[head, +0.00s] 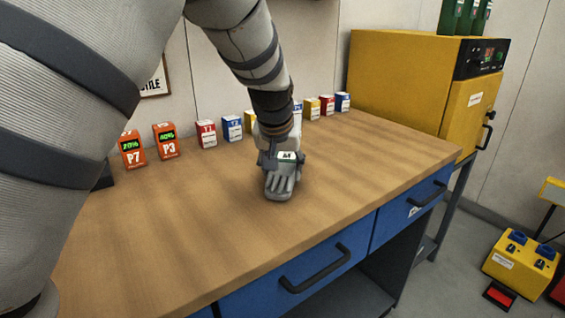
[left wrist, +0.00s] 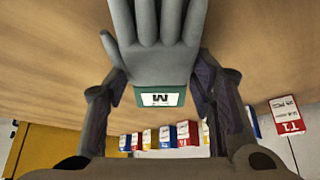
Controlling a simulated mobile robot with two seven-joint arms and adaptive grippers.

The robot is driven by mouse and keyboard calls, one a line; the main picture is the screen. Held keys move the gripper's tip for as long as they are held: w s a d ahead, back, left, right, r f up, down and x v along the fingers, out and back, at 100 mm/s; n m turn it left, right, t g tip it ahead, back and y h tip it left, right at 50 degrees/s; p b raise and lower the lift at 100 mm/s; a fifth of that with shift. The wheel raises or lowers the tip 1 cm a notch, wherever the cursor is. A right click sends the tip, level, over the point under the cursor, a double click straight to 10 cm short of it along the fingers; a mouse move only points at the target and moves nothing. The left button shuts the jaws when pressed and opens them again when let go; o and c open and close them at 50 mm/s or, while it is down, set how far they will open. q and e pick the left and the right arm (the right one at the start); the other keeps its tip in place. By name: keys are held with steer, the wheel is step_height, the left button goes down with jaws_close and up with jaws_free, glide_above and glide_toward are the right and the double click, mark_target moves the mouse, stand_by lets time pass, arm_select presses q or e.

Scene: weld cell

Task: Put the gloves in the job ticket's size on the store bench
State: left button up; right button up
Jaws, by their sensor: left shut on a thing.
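A pair of grey gloves (head: 279,185) with a green cuff band is at the middle of the wooden store bench (head: 190,225). My left gripper (head: 280,160) comes down from above and is shut on the gloves at the cuff. In the left wrist view the gloves (left wrist: 158,60) sit between the two fingers, and the white label on the green cuff (left wrist: 162,97) reads M. Whether the gloves touch the bench top or hang just above it I cannot tell. My right gripper is not in view. No job ticket shows.
A yellow oven cabinet (head: 405,85) stands beyond the right end. The bench's front and right are clear.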

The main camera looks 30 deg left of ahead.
arm_select(q)
steer(key=shift+s+a+f, duration=0.1)
steer(key=shift+s+f, duration=0.05)
steer(key=shift+f, duration=0.15)
steer(key=shift+s+r, duration=0.15)
steer(key=shift+s, duration=0.15)
steer(key=shift+w, duration=0.15)
steer(key=o, duration=1.4)
steer(key=v, duration=1.2)
